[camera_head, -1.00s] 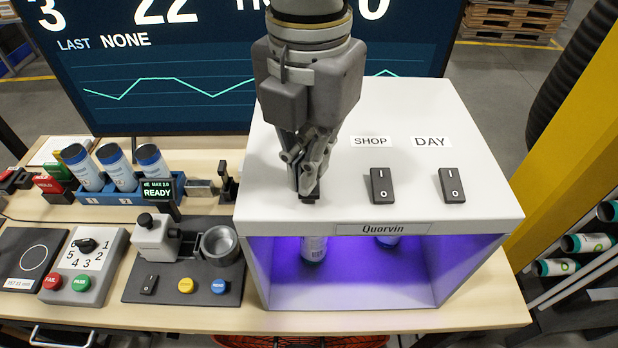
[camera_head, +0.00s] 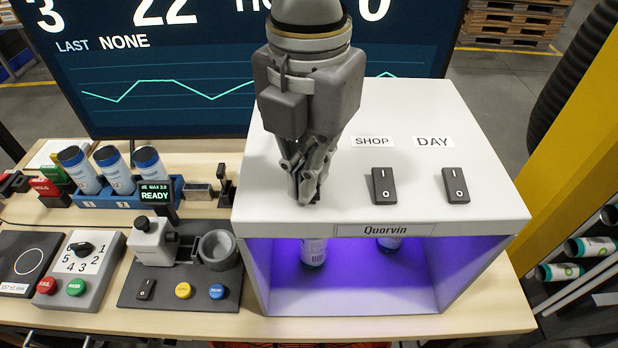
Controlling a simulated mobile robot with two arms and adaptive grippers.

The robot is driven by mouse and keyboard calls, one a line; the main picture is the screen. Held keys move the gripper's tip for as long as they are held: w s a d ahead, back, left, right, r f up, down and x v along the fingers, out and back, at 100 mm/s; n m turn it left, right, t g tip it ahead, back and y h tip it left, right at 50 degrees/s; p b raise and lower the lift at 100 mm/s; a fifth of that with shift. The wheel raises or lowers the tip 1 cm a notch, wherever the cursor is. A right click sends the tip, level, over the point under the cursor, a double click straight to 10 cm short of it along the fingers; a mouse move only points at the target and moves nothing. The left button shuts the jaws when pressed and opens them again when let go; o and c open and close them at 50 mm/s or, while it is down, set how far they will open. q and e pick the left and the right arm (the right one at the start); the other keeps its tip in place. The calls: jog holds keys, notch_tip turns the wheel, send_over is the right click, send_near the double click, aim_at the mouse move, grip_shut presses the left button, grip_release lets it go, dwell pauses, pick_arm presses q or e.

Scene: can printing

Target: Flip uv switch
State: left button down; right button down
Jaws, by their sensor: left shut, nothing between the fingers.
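My left gripper (camera_head: 310,196) is shut and empty, pointing down at the top of the white Quorvin light box (camera_head: 430,100). Its fingertips are close to the top's front left part; I cannot tell whether they touch. A small dark piece shows at the fingertips, perhaps part of a switch that the gripper hides. No UV label is visible. To the right are two black rocker switches, one under the label SHOP (camera_head: 384,186) and one under the label DAY (camera_head: 455,186). My right gripper is not in view.
Left of the box are a blue rack (camera_head: 128,198) with several cans, a dark device with a metal cup (camera_head: 218,247), and a button panel (camera_head: 75,270). A large screen (camera_head: 150,90) stands behind. A rack with cans (camera_head: 560,272) is at the right.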

pick_arm(q)
jog(key=shift+f, duration=0.35)
jog(key=shift+r, duration=0.1)
jog(key=shift+r+p, duration=1.75)
jog(key=shift+r, duration=1.75)
